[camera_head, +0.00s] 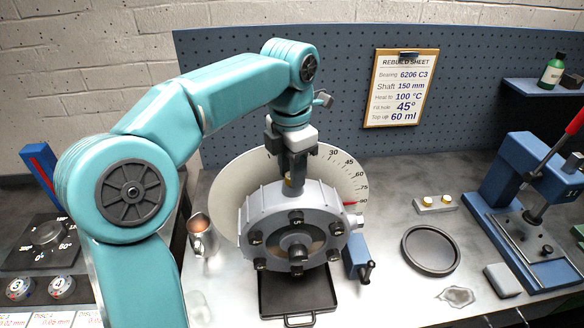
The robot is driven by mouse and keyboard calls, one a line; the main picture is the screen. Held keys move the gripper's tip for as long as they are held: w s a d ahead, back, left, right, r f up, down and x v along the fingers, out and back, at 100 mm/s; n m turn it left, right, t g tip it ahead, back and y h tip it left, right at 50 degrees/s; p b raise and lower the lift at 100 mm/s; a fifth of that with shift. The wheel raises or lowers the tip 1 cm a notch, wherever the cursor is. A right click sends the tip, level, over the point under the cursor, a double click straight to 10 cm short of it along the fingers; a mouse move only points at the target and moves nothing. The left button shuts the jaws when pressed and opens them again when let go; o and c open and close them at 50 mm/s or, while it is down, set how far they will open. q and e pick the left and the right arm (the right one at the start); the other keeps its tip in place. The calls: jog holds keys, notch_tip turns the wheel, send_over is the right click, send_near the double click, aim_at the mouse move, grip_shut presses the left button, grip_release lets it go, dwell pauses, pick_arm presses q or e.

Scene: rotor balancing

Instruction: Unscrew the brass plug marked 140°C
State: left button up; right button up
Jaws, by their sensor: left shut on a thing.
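My left gripper (291,172) points down at the top of a grey round housing (262,205). It is shut on a small brass plug (288,182) at the housing's upper rim. The fingers hide most of the plug, and I cannot read any marking on it. The plug seems to sit at the housing, but I cannot tell how far it is screwed in. Two more brass pieces (428,201) sit on a small grey block (434,209) to the right; no marking is legible there. My right gripper is not in view.
A dial plate (228,188) stands behind the housing, a black tray (325,290) below. A metal jug (201,237) stands left. A round black dish (430,250), clear puddle (456,295) and blue press (510,180) are right. A rebuild sheet (400,88) hangs behind.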

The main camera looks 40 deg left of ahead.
pick_arm(q)
jog(key=shift+w+a+r+n, duration=0.1)
jog(key=shift+r+n, duration=0.1)
jog(key=shift+n, duration=1)
jog(key=o, duration=1.1)
jog(key=shift+c, duration=0.2)
jog(key=shift+f, duration=0.1)
jog(key=shift+p, duration=0.3)
